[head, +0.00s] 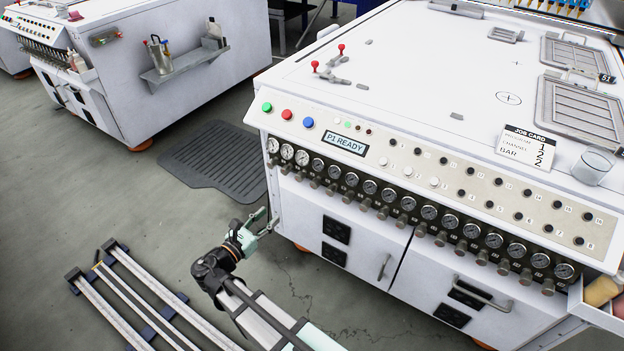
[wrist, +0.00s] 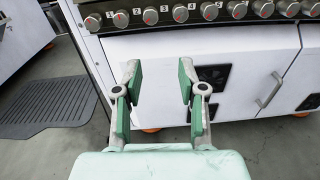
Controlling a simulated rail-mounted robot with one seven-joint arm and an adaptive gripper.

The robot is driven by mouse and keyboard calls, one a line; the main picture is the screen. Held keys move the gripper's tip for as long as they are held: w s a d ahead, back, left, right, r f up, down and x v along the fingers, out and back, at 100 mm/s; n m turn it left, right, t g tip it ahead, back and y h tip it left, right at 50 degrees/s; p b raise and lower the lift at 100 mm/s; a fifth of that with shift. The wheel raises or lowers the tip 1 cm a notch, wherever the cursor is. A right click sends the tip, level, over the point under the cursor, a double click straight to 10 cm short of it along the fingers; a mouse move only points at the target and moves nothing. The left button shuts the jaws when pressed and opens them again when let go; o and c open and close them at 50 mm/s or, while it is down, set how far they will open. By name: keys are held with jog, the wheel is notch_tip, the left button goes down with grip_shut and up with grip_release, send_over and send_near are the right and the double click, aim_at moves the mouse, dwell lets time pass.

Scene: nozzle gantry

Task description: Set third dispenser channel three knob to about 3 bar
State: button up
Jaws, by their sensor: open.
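The near white dispenser cabinet (head: 345,250) has a row of round gauges with knobs below; whether it is the third dispenser I cannot tell. The third knob from the left (head: 300,176) sits under the third gauge (head: 302,157), whose needle is too small to read. In the wrist view, the third grey knob with a red mark (wrist: 150,16) is at the top, by small number labels. My gripper (head: 262,219) is open and empty, in front of the cabinet's left end and below the knobs. Its green-padded fingers show in the wrist view (wrist: 160,75), apart from the knobs.
The cabinet doors below have a protruding handle (head: 468,291) and dark vents. A job card (head: 525,146) on top reads program 1, channel 2, bar 2. A "P1 READY" display (head: 345,143) is lit. Another cabinet (head: 185,75) stands behind left, beyond a floor mat (head: 215,160).

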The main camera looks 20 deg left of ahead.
jog(key=n, duration=0.2)
jog(key=b, duration=0.2)
send_near(298, 179)
jog(key=shift+n+t+y, duration=0.3)
jog(key=shift+t+y, duration=0.1)
jog(key=x, duration=0.9)
jog(key=shift+w+d+f, duration=0.25)
jog(key=shift+w+d, duration=0.1)
grip_shut()
